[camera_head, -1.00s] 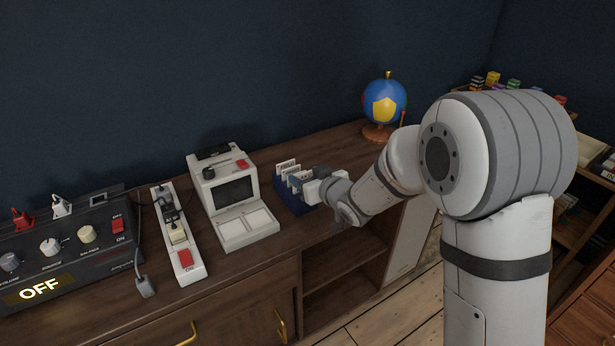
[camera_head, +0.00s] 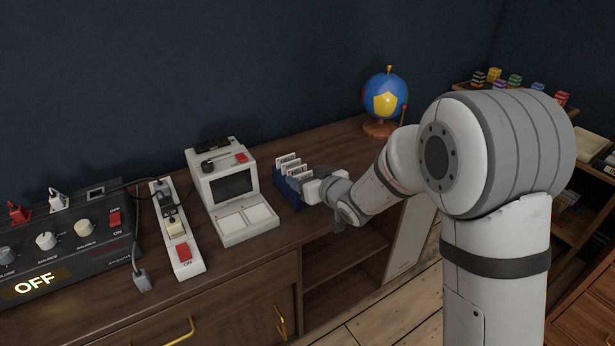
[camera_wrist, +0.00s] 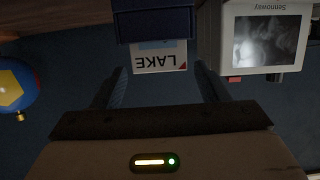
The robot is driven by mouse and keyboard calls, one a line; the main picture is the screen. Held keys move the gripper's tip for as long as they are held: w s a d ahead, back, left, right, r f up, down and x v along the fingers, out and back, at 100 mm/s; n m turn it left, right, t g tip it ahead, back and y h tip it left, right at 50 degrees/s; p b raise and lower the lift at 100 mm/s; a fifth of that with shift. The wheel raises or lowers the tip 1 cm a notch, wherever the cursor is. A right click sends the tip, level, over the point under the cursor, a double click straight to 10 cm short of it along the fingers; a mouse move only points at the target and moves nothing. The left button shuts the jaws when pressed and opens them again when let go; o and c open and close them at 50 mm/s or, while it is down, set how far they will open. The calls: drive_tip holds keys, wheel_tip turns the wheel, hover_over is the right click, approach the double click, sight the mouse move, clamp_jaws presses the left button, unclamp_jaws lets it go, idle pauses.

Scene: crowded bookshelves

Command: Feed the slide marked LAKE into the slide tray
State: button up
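The slide marked LAKE (camera_wrist: 158,59) is a white card with a red corner. It shows upside down in the wrist view and sticks out of a dark blue holder (camera_wrist: 152,27). In the head view the blue holder (camera_head: 290,199) stands on the cabinet top with several white slides (camera_head: 288,163) in it. My gripper (camera_head: 313,190) is at the holder's right side. In the wrist view my gripper (camera_wrist: 160,72) has its two fingers spread apart, one on each side of the LAKE slide, with gaps showing. I cannot tell which thing is the slide tray.
A white slide viewer (camera_head: 232,190) with a dark screen stands just left of the holder. A power strip (camera_head: 178,230) and a black control box reading OFF (camera_head: 70,245) stand further left. A globe (camera_head: 385,97) stands at the back right. The cabinet's front edge is close.

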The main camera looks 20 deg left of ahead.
drive_tip(key=shift+o, duration=1.1)
drive_tip(key=v, duration=0.7)
drive_tip(key=shift+s+d+p, duration=0.25)
drive_tip(key=shift+d+p, duration=0.05)
drive_tip(key=shift+p, duration=0.15)
drive_tip(key=shift+r, duration=0.2)
